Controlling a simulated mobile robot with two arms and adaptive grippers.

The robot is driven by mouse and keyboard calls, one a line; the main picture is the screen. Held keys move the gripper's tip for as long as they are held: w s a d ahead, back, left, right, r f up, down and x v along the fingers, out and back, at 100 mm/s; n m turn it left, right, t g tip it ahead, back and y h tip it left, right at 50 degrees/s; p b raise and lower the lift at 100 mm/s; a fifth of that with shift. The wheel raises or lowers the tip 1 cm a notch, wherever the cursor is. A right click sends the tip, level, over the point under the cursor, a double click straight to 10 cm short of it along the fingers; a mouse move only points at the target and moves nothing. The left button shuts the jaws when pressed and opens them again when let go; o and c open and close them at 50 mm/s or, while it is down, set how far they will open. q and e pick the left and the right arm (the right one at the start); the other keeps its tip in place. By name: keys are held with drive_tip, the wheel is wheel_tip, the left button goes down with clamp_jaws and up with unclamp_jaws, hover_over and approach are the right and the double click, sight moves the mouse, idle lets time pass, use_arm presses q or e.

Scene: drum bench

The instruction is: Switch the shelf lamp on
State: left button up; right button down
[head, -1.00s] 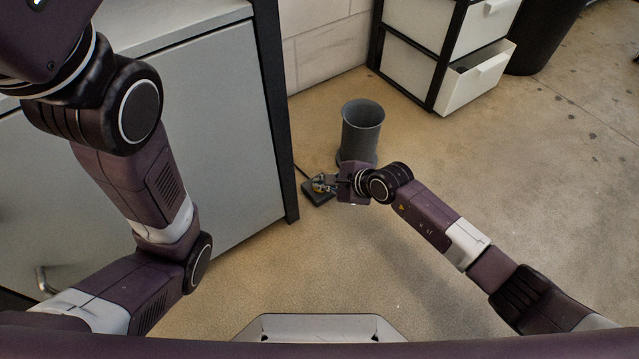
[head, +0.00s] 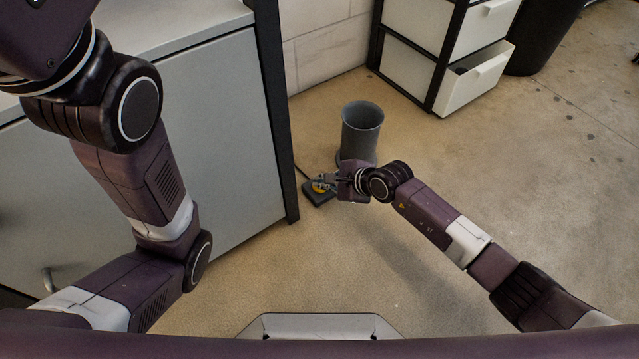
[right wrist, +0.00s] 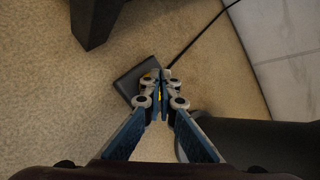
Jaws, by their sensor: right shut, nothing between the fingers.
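A black floor switch box (head: 318,198) with a yellow button (head: 320,187) lies on the floor beside the cabinet's dark leg. A thin black cable runs from it. My right gripper (head: 325,180) is shut and empty, pointing down at the button. In the right wrist view, the shut fingertips (right wrist: 162,76) cover most of the button and part of the box (right wrist: 135,78). I cannot tell whether the fingertips touch the button. My left arm rises along the left side, and its gripper is out of view. The shelf lamp does not show in these frames.
A grey cylindrical bin (head: 360,132) stands just behind my right gripper. The grey cabinet (head: 215,140) is to the left. A drawer unit (head: 432,62) with its lower drawer open stands at the back.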

wheel_tip(320, 180, up, 6)
drive_tip(key=p, duration=0.5)
